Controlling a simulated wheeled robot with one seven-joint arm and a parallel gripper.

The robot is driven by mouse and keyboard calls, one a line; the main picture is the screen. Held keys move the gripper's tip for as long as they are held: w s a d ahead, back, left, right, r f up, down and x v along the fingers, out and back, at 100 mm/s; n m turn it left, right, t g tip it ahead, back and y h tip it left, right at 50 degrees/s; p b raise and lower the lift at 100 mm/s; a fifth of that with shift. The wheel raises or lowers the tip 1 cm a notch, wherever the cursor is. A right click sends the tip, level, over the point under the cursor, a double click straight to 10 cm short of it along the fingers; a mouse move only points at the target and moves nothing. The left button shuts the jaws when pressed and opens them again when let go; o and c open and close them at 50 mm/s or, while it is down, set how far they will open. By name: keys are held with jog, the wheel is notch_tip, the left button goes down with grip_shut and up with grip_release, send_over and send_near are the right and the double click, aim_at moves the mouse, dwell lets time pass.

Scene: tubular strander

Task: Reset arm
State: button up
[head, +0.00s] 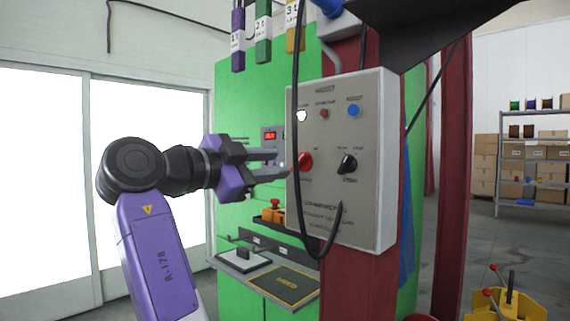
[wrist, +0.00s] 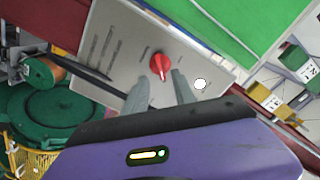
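My gripper (head: 268,164) is in front of the grey control box in the head view, level with a red knob (head: 305,161). Its two grey fingers are apart and nothing shows between them. In the wrist view my gripper (wrist: 160,90) points at the red knob (wrist: 162,63), which lies just beyond the fingertips. I cannot tell whether the fingers touch the knob. The control box (head: 365,205) also carries a black knob (head: 347,164), a blue button (head: 354,110) and a white button (head: 302,116). My purple arm is bent at the left of the head view.
A black cable (head: 297,60) hangs in front of the box. The box sits on a dark red column (head: 352,285). A green cabinet (head: 240,105) with a small shelf stands behind. Shelving with cardboard boxes (head: 545,152) is at the right.

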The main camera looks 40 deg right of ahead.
jog(key=shift+a, duration=0.85)
